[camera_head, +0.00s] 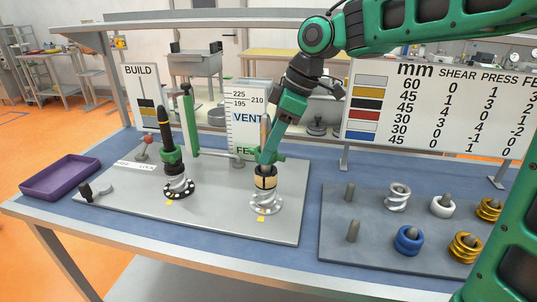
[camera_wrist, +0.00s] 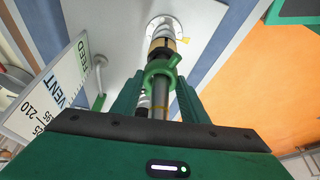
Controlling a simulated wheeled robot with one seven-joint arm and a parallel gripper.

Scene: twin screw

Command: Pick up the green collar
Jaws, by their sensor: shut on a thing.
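The green collar (camera_wrist: 152,75) shows in the wrist view as a ring with a small projecting lug, around the grey shaft of the right-hand screw (camera_head: 264,203). My gripper (camera_head: 267,156) reaches down to the top of this screw in the head view, with its fingers on either side of the collar and shut on it. The collar sits just above a tan and black section (camera_head: 265,178). A second green collar (camera_head: 172,157) is around the left screw, which has a black shaft with a yellow band. In the head view my fingers partly hide the held collar.
A grey plate (camera_head: 235,222) bears both screws and a tall green post (camera_head: 189,118). A purple tray (camera_head: 60,178) lies at left. A right-hand rack (camera_head: 375,255) holds white, blue and gold coils and rings on pegs. Signboards stand behind.

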